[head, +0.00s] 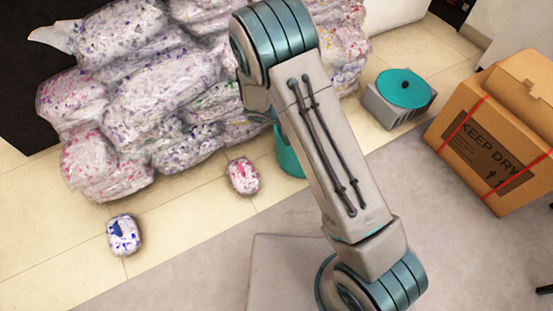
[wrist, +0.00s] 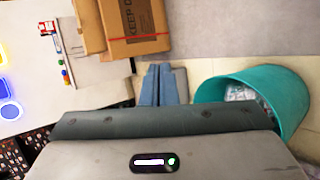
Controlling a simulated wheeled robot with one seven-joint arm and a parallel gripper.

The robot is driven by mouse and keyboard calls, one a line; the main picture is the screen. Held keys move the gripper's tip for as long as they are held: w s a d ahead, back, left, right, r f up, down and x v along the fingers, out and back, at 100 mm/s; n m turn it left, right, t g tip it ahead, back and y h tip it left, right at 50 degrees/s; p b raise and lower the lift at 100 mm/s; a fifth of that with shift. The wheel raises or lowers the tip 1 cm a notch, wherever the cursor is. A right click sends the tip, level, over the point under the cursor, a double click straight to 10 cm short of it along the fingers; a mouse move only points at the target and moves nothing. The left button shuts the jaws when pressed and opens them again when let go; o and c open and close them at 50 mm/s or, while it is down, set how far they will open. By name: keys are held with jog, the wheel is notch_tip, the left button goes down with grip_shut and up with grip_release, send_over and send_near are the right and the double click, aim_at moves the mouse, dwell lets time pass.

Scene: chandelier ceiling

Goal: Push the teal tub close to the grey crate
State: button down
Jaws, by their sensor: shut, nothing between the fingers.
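The teal tub (head: 289,158) is mostly hidden behind my arm in the head view. In the wrist view the teal tub (wrist: 290,92) is at the right, its open mouth showing crumpled whitish material inside. The grey crate (head: 393,115) stands on the floor to the right of the tub in the head view, with a round teal top. There is a floor gap between them. My gripper (wrist: 159,68) is shut and empty, left of the tub in the wrist view and apart from it. A grey patch beside the fingers may be the crate. The head view hides the gripper behind the arm.
A brown cardboard box (head: 495,140) marked KEEP DRY stands right of the crate. Stuffed speckled bags (head: 150,90) are piled at the left. Two small speckled bundles, one pink (head: 243,177) and one blue (head: 124,235), lie on the tiles. The grey floor in front is mostly clear.

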aim_at(287, 159)
jog(key=a+f+n+t+y+b, duration=0.35)
jog(key=a+f+t, duration=0.2)
jog(key=f, duration=0.65)
jog(key=a+f+n+t+y+b, duration=0.2)
jog(key=a+f+n+t, duration=0.4)
jog(key=f, duration=0.6)
jog(key=a+f+n+t+y+b, duration=0.2)
jog(key=a+f+n+t+y, duration=0.15)
jog(key=a+f, duration=0.6)
jog(key=w+d+f+b, duration=0.2)
jog(key=w+d+b, duration=0.4)
jog(key=w, duration=0.5)
jog(key=shift+w+d+f+m+t+h, duration=0.2)
jog(key=shift+w+d+m+t+h, duration=0.2)
jog(key=shift+d, duration=0.3)
